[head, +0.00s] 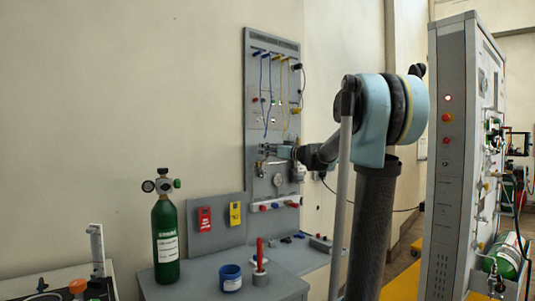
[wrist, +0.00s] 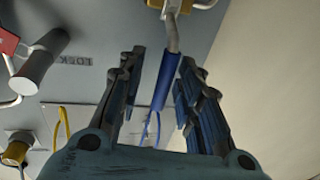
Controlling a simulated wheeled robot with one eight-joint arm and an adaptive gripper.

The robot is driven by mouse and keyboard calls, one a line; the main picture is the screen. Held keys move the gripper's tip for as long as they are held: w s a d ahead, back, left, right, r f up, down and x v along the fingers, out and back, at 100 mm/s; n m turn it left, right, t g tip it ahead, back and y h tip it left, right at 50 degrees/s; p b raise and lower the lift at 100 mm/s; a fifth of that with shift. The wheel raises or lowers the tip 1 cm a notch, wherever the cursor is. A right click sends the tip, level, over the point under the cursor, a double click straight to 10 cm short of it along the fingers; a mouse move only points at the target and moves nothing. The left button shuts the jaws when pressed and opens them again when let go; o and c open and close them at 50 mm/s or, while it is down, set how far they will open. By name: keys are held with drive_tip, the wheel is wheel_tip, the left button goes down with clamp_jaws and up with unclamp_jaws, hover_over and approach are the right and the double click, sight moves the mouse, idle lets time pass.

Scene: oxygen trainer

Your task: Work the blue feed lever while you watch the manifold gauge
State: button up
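In the wrist view, the blue lever (wrist: 166,82) is a blue sleeve on a grey metal stem, running down from a brass valve body (wrist: 172,6) at the top edge. My gripper (wrist: 162,60) is open, with one dark finger on each side of the lever. In the head view, my gripper (head: 268,151) is at the grey wall panel (head: 252,207), and the lever cannot be made out there.
Blue and yellow cables (head: 284,95) hang on the panel above my gripper. In the wrist view, a grey cylindrical knob (wrist: 38,62) is at left. A green cylinder (head: 166,240) and a blue cup (head: 230,277) stand on the bench. A tall grey cabinet (head: 450,180) is at right.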

drive_tip(key=v, duration=1.1)
drive_tip(key=shift+s+d, duration=0.25)
drive_tip(key=shift+d, duration=0.1)
drive_tip(key=shift+f, duration=0.1)
idle(0.7)
drive_tip(key=s+a+f+m+g+h, duration=0.1)
drive_tip(key=s+f+m+g+h, duration=0.15)
drive_tip(key=s+f, duration=0.45)
drive_tip(key=s+a+f+m+g+h, duration=0.1)
drive_tip(key=s+f+g+h, duration=0.2)
drive_tip(key=f, duration=0.9)
drive_tip(key=s+d+f+m+h, duration=0.6)
drive_tip(key=s+d+f+h, duration=0.2)
drive_tip(key=s+d+f, duration=0.5)
drive_tip(key=s+a+f+g, duration=0.2)
drive_tip(key=s+f+g, duration=0.3)
drive_tip(key=s+f, duration=0.7)
drive_tip(key=shift+s, duration=0.9)
